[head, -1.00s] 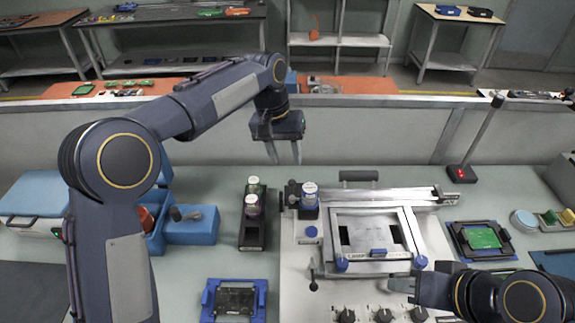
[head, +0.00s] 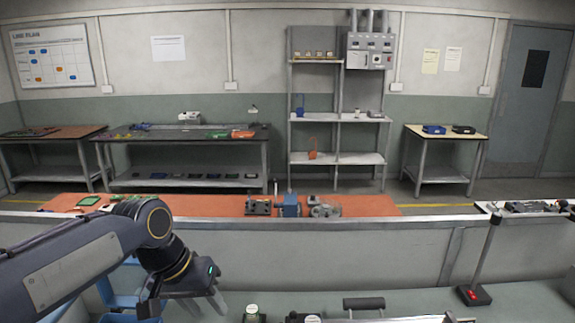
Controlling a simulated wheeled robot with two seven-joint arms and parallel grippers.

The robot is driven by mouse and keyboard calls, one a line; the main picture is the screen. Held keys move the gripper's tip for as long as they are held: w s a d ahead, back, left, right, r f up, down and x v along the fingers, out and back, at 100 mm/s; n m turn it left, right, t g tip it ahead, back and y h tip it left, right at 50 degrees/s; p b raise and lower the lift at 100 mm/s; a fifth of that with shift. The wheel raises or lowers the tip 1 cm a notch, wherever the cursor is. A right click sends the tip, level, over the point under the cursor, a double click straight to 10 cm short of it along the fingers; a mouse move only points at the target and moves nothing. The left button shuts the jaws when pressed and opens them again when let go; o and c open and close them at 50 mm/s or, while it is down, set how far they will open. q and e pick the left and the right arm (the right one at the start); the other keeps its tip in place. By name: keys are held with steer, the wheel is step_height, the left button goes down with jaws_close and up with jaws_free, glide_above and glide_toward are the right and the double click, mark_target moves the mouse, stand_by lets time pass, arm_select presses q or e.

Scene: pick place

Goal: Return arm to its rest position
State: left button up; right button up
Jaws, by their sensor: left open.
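My left arm comes in from the left, and its dark gripper (head: 203,303) hangs at the lower left with fingers pointing down. The two grey fingers stand apart and the gap between them looks empty. The gripper is above the near bench (head: 400,301), in front of the low grey partition. A blue container (head: 122,300) shows partly behind the arm. My right gripper is out of the picture.
The tops of a jar (head: 252,312) and a black handle (head: 364,304) show at the bottom edge. An orange bench (head: 365,210) lies beyond the partition.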

arm_select(q)
steer(key=s+a+f+n+t, duration=0.1)
steer(key=s+f, duration=0.3)
steer(key=s, duration=0.5)
steer(key=s+a+f+n+t, duration=0.1)
steer(key=s+a+f, duration=0.3)
steer(key=s, duration=0.6)
steer(key=shift+a+n+t+h, duration=0.3)
steer(key=shift+n+t, duration=0.1)
steer(key=shift+t, duration=0.4)
steer(key=shift+s+f, duration=0.1)
